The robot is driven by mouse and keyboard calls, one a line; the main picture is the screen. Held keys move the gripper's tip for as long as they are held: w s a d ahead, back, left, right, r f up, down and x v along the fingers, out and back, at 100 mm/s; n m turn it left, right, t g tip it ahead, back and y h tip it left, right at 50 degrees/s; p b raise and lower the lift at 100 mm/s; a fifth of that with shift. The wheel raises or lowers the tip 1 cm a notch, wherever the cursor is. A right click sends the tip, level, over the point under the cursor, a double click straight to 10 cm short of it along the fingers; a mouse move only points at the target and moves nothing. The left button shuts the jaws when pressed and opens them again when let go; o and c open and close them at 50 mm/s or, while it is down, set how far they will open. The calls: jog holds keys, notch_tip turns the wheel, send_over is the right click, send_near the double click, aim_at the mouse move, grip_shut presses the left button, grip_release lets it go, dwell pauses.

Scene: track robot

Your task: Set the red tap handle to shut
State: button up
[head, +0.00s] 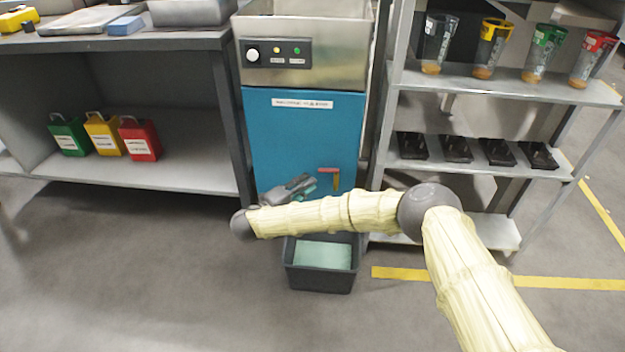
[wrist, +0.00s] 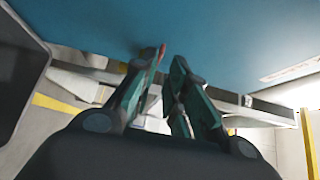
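The red tap handle (head: 328,170) shows in the head view low on the front of the blue cabinet (head: 300,135). It lies about level, and a yellow upright strip (head: 336,183) runs down below its right end. My gripper (head: 303,187) is just left of and a little below the handle, close to the cabinet front. In the wrist view a thin red piece, likely the handle (wrist: 161,53), shows by the tip of the left finger. My gripper's teal fingers (wrist: 165,65) are apart, with a narrow gap. I cannot tell whether they touch the handle.
A dark bin (head: 319,279) with pale green contents stands on the floor below. A shelf rack (head: 480,85) with cups and black trays stands right of the cabinet. A workbench (head: 120,40) with three coloured boxes below stands left. The floor in front at left is clear.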

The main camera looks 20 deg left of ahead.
jog(key=shift+s+a, duration=0.1)
jog(key=shift+s, duration=0.15)
jog(key=shift+o, duration=1.4)
jog(key=y, duration=0.1)
jog(key=n+t, duration=0.1)
jog(key=y+b, duration=0.1)
jog(key=shift+w+r+t+y, duration=0.3)
jog(key=n+g+y+b, duration=0.2)
jog(key=n+y+b, duration=0.2)
jog(key=n+y, duration=0.55)
send_near(324, 172)
jog(key=shift+m+y, duration=0.75)
jog(key=shift+m, duration=0.1)
jog(key=b+x, duration=0.1)
jog(key=x, duration=0.2)
jog(key=b+x, duration=0.1)
jog(key=x, duration=0.2)
jog(key=b+x, duration=0.1)
jog(key=x, duration=0.2)
jog(key=shift+w+d+f+b, duration=0.3)
jog(key=shift+w+f+b, duration=0.05)
jog(key=shift+w+b, duration=0.1)
grip_shut()
